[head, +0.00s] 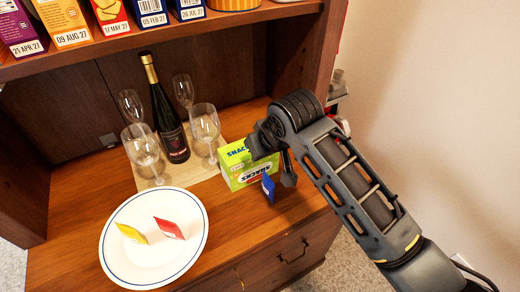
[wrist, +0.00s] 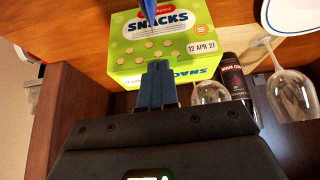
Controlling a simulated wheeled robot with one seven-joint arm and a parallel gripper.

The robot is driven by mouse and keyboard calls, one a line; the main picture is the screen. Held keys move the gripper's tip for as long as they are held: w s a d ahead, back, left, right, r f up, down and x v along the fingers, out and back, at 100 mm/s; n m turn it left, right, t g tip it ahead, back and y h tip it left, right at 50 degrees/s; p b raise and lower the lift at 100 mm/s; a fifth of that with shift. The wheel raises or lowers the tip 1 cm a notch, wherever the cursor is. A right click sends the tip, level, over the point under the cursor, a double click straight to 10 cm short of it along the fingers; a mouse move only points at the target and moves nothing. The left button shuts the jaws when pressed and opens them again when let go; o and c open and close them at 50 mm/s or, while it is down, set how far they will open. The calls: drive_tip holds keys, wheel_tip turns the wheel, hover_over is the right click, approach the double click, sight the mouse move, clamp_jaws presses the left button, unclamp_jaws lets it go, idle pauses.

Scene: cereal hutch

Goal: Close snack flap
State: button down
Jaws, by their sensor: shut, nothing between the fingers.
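The green snack box (head: 240,165) stands on the hutch counter, right of the glasses. In the wrist view its printed faces (wrist: 125,48) show a SNACKS label and the date 12 APR 27. My gripper (wrist: 157,68) is shut and empty, its blue fingertips over the edge between two box faces. Whether they touch the box is unclear. In the head view my wrist is at the box's right side and hides part of it. I cannot clearly tell the flap's position; the fingers cover part of that edge. A blue packet (head: 268,188) stands beside the box.
A dark bottle (head: 169,120) and several stemmed glasses (head: 205,125) stand on a light board left of the box. A white plate (head: 190,255) holds a yellow packet (head: 131,233) and a red packet (head: 169,228). Dated boxes (head: 62,22) line the shelf above.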

drive_tip(key=shift+r, duration=0.1)
drive_tip(key=shift+r+p, duration=0.75)
drive_tip(key=shift+p, duration=0.2)
drive_tip(key=shift+r, duration=0.1)
